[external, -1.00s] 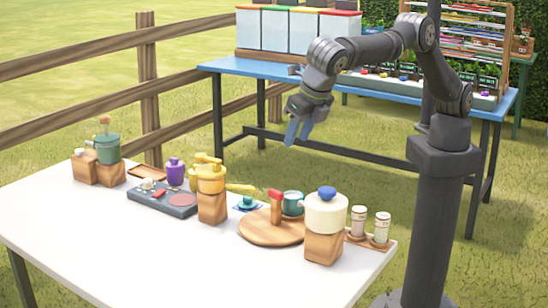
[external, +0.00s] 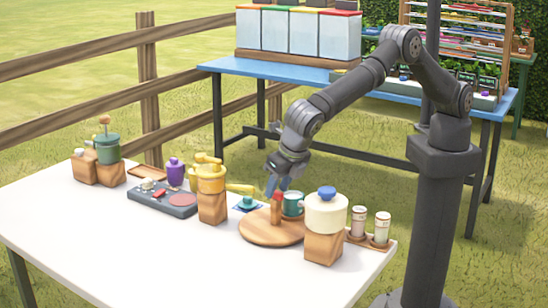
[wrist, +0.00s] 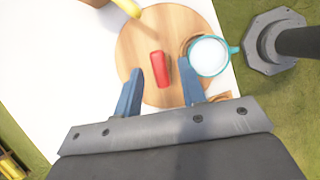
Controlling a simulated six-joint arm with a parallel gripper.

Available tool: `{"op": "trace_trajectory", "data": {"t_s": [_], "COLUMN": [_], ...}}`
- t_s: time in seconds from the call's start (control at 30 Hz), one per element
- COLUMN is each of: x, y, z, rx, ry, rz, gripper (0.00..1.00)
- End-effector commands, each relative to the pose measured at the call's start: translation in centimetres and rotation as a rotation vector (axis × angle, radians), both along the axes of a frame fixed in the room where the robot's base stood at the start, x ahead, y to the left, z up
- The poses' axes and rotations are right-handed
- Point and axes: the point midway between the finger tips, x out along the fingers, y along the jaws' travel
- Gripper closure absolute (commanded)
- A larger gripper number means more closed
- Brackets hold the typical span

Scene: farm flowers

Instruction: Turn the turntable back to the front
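The turntable (external: 262,233) is a round wooden board on the white table. A red-topped upright peg (external: 276,208) stands on it. A teal mug (external: 293,203) sits at its edge, behind the peg. In the wrist view the turntable (wrist: 138,45) shows from above, with the red peg (wrist: 160,68) and the mug (wrist: 210,56), which holds something white. My gripper (external: 277,190) is just above the peg. In the wrist view my gripper (wrist: 164,88) has its blue fingers apart, one on each side of the peg's near end. I see no contact with the peg.
A cream pot with a blue knob (external: 326,213) on a wooden block stands close right of the turntable. A yellow grinder (external: 210,182) with a handle stands left. Two shakers (external: 370,227) stand on a tray at the right edge. The table's front is clear.

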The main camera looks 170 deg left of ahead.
Motion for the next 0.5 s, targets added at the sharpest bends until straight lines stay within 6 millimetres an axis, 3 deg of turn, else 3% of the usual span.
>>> {"op": "trace_trajectory", "data": {"t_s": [0.37, 0.5], "x": [-0.23, -0.22], "y": [-0.17, -0.16], "z": [-0.6, -0.59], "rx": [-0.001, -0.001], "ry": [-0.001, -0.001], "rz": [-0.001, -0.001], "gripper": [0.63, 0.88]}}
